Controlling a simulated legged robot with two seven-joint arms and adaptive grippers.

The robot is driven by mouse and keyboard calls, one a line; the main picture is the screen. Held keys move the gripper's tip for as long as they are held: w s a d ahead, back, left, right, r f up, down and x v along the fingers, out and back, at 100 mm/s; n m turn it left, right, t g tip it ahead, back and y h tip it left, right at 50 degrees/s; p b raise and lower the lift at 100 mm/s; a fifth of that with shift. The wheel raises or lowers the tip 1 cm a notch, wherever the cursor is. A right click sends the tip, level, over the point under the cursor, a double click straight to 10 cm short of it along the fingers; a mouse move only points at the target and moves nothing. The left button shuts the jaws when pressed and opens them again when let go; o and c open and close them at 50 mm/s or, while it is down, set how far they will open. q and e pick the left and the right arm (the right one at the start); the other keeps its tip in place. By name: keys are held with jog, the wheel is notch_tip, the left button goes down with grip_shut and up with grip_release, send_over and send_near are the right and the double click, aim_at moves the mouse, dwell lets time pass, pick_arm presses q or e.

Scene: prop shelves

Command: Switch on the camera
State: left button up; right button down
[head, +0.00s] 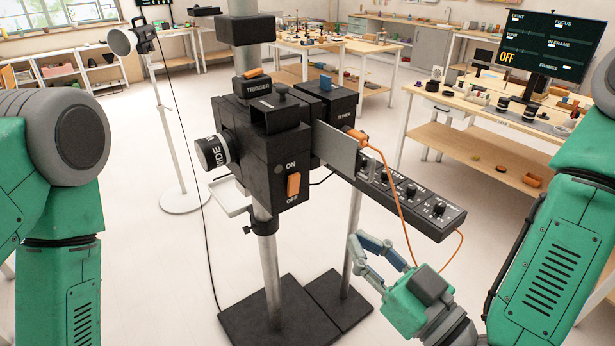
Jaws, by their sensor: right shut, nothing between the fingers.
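The black camera (268,135) stands on a post in the middle of the view. Its white lens labelled WIDE (213,152) points left. An orange switch (293,185) sits on the camera's near face, with ON printed above it and OFF below. The switch's exact tilt is hard to tell. The monitor (540,45) at the upper right reads OFF in yellow. My right gripper (358,242) is shut and empty, below and to the right of the switch and apart from the camera. My left arm shows at the left edge; its gripper is out of view.
A black control panel (420,198) with knobs juts right from the camera, above my right gripper. An orange cable (395,190) hangs beside it. A lamp stand (165,105) is at the left. Dark base plates (265,312) lie on the open floor.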

jog(key=shift+d+r, duration=0.15)
jog(key=shift+r, duration=0.05)
jog(key=b, duration=1.3)
send_near(297, 177)
jog(key=x, duration=0.6)
jog(key=shift+w+a+r, duration=0.1)
jog(key=shift+w+a, duration=0.15)
jog(key=shift+w+a+r, duration=0.1)
jog(key=shift+w+a, duration=0.3)
jog(key=shift+w, duration=0.1)
